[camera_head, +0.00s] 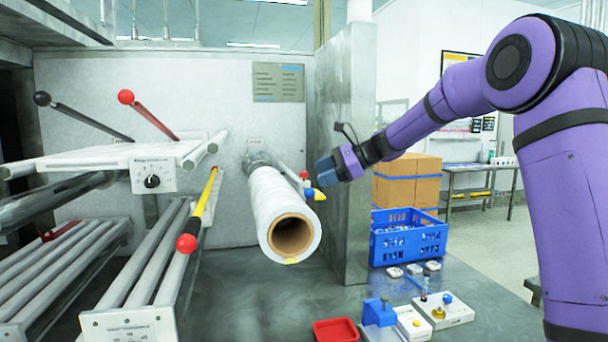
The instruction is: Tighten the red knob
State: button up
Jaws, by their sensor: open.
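A small red knob (304,175) sits beside the white roll (285,215), close to the grey wall panel. A blue part (309,192) and a yellow part (319,195) show just below it. My gripper (327,172) is just to the right of the red knob, at about its height. It is small in this view and looks apart from the knob, though the exact gap cannot be told. It is open and nothing shows between its fingers. Larger red balls cap a raised lever (126,97) and a yellow-handled lever (187,243) at the left.
A metal post (345,150) stands directly behind my gripper. Rollers and a white control box (153,178) fill the left. A blue crate (408,240), cardboard boxes (405,185), a red tray (337,331) and small devices (443,310) occupy the lower right.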

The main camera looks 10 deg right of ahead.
aim_at(307, 174)
jog(key=w+d+f+m+t+y, duration=0.35)
jog(key=w+d+m, duration=0.4)
jog(key=w, duration=0.55)
jog(key=shift+n, duration=0.45)
jog(key=x, duration=1)
jog(key=shift+w+r, duration=0.15)
jog(key=shift+r, duration=0.1)
jog(key=shift+c, duration=0.5)
jog(key=c, duration=0.8)
jog(key=shift+t, duration=0.25)
jog(key=shift+d+m+t, duration=0.1)
jog(key=shift+m+t, duration=0.2)
jog(key=shift+t, duration=0.1)
jog(key=shift+m+t+h, duration=2.6)
jog(key=shift+t+h, duration=0.25)
jog(key=shift+t, duration=0.05)
